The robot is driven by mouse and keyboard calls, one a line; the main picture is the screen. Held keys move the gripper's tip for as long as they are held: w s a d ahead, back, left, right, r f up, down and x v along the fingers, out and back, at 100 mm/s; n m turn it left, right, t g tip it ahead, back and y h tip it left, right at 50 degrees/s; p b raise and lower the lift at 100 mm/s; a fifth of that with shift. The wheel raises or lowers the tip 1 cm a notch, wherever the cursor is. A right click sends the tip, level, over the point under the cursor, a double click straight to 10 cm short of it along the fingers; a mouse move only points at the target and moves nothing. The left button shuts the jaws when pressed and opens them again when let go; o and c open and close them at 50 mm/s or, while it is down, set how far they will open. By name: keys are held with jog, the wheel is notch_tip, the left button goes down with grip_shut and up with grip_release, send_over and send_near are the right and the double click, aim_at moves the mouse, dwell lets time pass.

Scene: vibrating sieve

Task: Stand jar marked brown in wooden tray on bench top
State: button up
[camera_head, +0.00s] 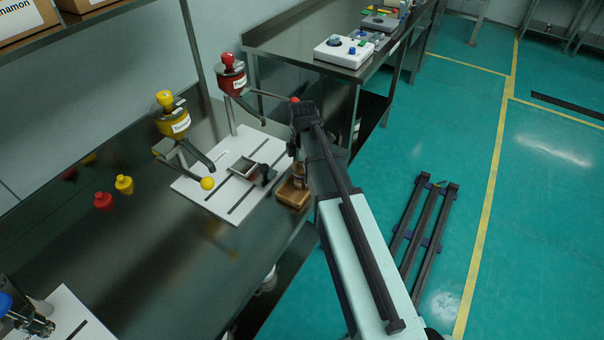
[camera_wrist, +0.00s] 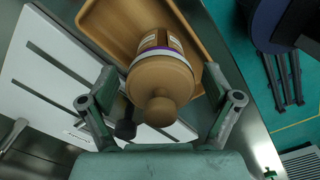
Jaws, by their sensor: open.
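The jar (camera_wrist: 160,80) has a tan-brown lid with a round knob and a pale label band. In the wrist view it is over the wooden tray (camera_wrist: 97,22), seemingly upright inside it; its base is hidden behind the lid. In the head view the tray (camera_head: 291,202) is at the bench's right edge, and the jar (camera_head: 299,172) is mostly hidden by my arm. My gripper (camera_wrist: 159,86) is open, its fingers either side of the jar with gaps showing. In the head view the fingers are hard to make out.
A white slotted plate (camera_head: 215,192) with a small metal box (camera_head: 243,168) lies left of the tray.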

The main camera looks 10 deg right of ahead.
notch_tip(320, 180, up, 10)
jog(key=shift+b, duration=0.8)
